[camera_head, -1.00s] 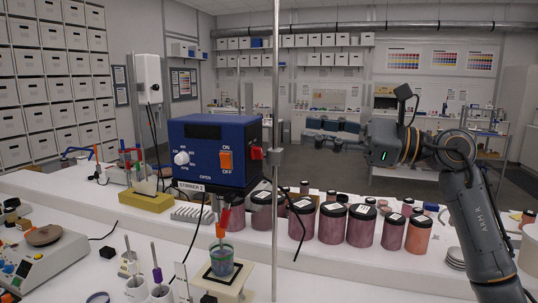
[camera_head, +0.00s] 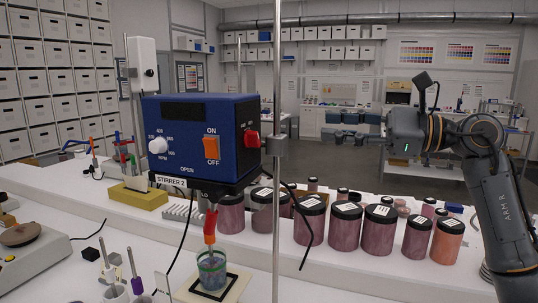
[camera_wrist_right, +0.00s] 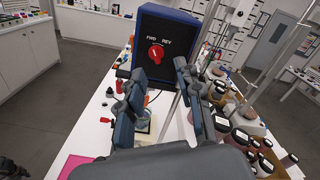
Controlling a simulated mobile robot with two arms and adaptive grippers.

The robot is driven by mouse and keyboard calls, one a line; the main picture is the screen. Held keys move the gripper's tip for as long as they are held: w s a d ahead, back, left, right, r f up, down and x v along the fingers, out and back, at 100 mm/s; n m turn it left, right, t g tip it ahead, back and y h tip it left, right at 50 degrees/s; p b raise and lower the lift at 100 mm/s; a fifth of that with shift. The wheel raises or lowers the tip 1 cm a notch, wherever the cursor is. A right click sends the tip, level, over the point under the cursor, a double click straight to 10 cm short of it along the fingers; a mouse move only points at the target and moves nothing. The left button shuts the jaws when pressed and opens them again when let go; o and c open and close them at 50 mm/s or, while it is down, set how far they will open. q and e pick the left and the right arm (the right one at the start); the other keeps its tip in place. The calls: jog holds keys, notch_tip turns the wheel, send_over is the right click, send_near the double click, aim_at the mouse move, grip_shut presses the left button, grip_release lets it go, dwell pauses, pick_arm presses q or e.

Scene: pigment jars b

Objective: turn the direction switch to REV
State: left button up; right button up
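The blue box of stirrer 2 (camera_head: 200,138) stands in the left middle of the head view, with an orange ON/OFF switch on its front. The red direction switch (camera_head: 251,138) is on its right side. The wrist view shows it as a red knob (camera_wrist_right: 156,54) below the FWD and REV labels; its white mark appears to lean towards FWD. My right gripper (camera_head: 336,138) is right of the switch and apart from it. In the wrist view its two fingers (camera_wrist_right: 158,72) are spread and empty, with the knob beyond and between them. My left gripper is not in view.
A metal rod (camera_head: 276,200) with a clamp stands upright beside the box's switch side. Several lidded pigment jars (camera_head: 345,226) line the bench below my right arm. A glass beaker (camera_head: 212,268) sits under the stirrer. Open air lies between gripper and switch.

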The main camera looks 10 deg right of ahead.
notch_tip(320, 180, down, 4)
jog(key=b, duration=0.3)
jog(key=p, duration=0.6)
send_near(260, 141)
jog(key=x, duration=0.7)
jog(key=shift+a+r, duration=0.15)
jog(key=shift+w+a, duration=0.35)
jog(key=shift+a, duration=0.15)
grip_shut()
